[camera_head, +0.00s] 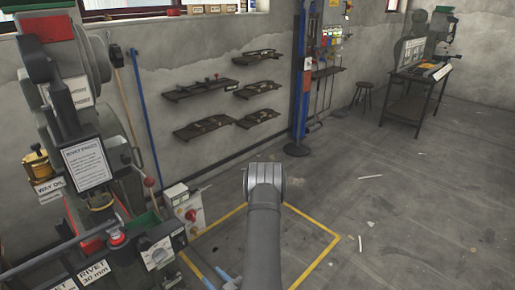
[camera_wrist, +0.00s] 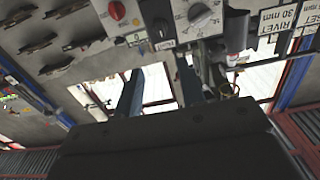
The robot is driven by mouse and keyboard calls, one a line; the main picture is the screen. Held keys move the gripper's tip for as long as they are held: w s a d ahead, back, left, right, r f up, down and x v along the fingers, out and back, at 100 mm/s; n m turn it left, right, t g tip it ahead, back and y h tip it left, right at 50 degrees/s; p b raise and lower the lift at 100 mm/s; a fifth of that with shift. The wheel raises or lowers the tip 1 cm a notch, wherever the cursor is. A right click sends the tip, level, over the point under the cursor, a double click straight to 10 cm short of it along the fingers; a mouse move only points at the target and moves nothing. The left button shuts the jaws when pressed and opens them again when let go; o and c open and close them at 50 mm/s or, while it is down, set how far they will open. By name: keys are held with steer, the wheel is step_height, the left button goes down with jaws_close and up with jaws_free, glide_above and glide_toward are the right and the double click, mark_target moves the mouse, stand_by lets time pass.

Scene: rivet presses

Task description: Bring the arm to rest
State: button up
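My grey arm rises from the bottom middle of the head view, with a rounded joint at its top, over the yellow-outlined floor area (camera_head: 318,262). My gripper (camera_wrist: 160,74) shows in the wrist view as two blue-grey fingers standing apart, with a bright window visible between them. I see nothing held between the fingers. In the head view only a small bluish part near the bottom edge may belong to my gripper; the rest is hidden or out of frame.
A rivet press (camera_head: 75,130) stands at the left, with a control box (camera_head: 185,208) beside it. Wall shelves (camera_head: 205,88) hold dark parts. A blue column (camera_head: 301,70), a stool (camera_head: 363,95) and a workbench (camera_head: 415,85) stand farther back. The floor at right is mostly clear.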

mark_target(184, 245)
steer(key=x, duration=1.7)
steer(key=shift+w+a, duration=0.25)
steer(key=shift+a, duration=0.05)
steer(key=n, duration=0.3)
steer(key=shift+d+f, duration=0.1)
steer(key=n, duration=0.4)
steer(key=shift+n, duration=0.4)
steer(key=n, duration=0.4)
steer(key=shift+n, duration=1.8)
